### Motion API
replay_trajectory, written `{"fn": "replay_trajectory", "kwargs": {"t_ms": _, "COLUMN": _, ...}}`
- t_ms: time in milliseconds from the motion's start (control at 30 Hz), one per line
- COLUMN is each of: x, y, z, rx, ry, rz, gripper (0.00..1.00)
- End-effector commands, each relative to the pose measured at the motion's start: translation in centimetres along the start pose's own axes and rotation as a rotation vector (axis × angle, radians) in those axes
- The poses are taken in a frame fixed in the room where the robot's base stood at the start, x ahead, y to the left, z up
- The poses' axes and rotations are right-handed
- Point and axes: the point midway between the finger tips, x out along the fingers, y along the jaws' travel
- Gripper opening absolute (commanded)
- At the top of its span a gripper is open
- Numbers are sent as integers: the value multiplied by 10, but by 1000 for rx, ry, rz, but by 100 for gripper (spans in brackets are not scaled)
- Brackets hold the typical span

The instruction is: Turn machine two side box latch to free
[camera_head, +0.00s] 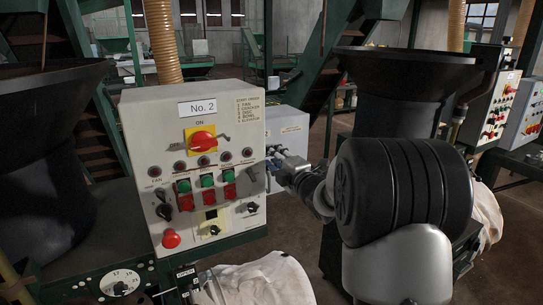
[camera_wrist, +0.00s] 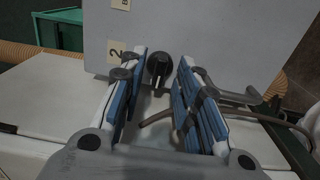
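A black rotary latch knob (camera_wrist: 159,66) sits on that face beside the label. My gripper (camera_wrist: 162,62) is open, its blue-padded fingers on either side of the knob with gaps visible. Whether the fingertips reach the knob's depth is unclear. In the head view the side box (camera_head: 288,124) stands behind the No. 2 panel (camera_head: 215,110), and my gripper (camera_head: 277,160) is at its lower front. The knob is hidden there.
A grey bar handle (camera_wrist: 240,96) shows right of my right finger, with a cable (camera_wrist: 262,117) below it. The No. 2 panel has several buttons and a red-yellow switch (camera_head: 202,139) close left of my gripper. A white bag (camera_head: 262,282) is below.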

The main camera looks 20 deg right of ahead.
Motion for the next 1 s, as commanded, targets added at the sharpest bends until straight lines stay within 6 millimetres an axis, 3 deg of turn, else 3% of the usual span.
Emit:
{"fn": "replay_trajectory", "kwargs": {"t_ms": 133, "x": 11, "y": 0, "z": 0, "rx": 1, "ry": 0, "rz": 0, "gripper": 30}}
{"fn": "replay_trajectory", "kwargs": {"t_ms": 433, "x": 13, "y": 0, "z": 0, "rx": 1, "ry": 0, "rz": 0, "gripper": 30}}
{"fn": "replay_trajectory", "kwargs": {"t_ms": 867, "x": 13, "y": 0, "z": 0, "rx": 0, "ry": 0, "rz": 0, "gripper": 2}}
{"fn": "replay_trajectory", "kwargs": {"t_ms": 1000, "x": 13, "y": 0, "z": 0, "rx": 4, "ry": 0, "rz": 0, "gripper": 1}}
